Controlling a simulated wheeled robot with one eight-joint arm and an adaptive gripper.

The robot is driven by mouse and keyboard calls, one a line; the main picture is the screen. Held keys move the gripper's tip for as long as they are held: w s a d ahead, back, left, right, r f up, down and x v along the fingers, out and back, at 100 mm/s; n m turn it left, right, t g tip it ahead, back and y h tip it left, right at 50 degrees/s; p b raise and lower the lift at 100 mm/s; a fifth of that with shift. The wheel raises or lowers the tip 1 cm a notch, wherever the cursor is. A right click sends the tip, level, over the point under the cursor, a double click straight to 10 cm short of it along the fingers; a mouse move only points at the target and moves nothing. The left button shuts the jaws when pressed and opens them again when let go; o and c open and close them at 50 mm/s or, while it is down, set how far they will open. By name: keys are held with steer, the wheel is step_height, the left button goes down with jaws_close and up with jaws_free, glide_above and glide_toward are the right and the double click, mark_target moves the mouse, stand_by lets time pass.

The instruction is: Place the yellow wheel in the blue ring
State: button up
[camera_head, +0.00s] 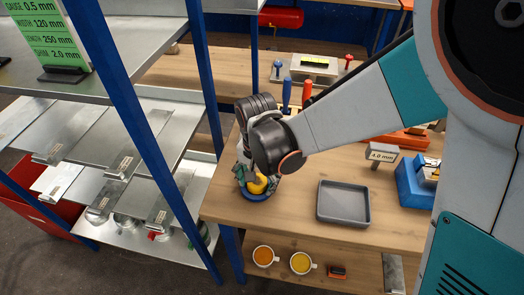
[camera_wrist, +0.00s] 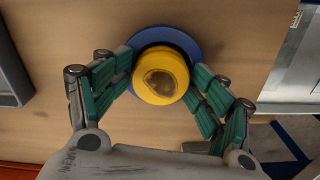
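The yellow wheel (camera_wrist: 160,92) sits between the green-padded fingers of my gripper (camera_wrist: 162,80) in the wrist view. Both fingers appear to press on its sides, left and right. The blue ring (camera_wrist: 185,42) shows behind the wheel, mostly along its top and upper right; the rest is hidden by wheel and fingers. In the head view my gripper (camera_head: 252,180) points down near the bench's left front corner. The yellow wheel (camera_head: 258,186) is partly hidden there, right above or in the blue ring (camera_head: 256,197). I cannot tell whether the wheel rests in the ring.
A grey tray (camera_head: 343,203) lies right of the ring on the wooden bench. A blue-posted metal rack (camera_head: 150,150) stands at the left. Two cups (camera_head: 301,262) are on the shelf below.

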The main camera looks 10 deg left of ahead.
steer(key=shift+r, duration=0.1)
steer(key=shift+r+p, duration=0.6)
steer(key=shift+p, duration=0.05)
step_height(320, 180, up, 12)
steer(key=p, duration=0.8)
steer(key=shift+f, duration=0.1)
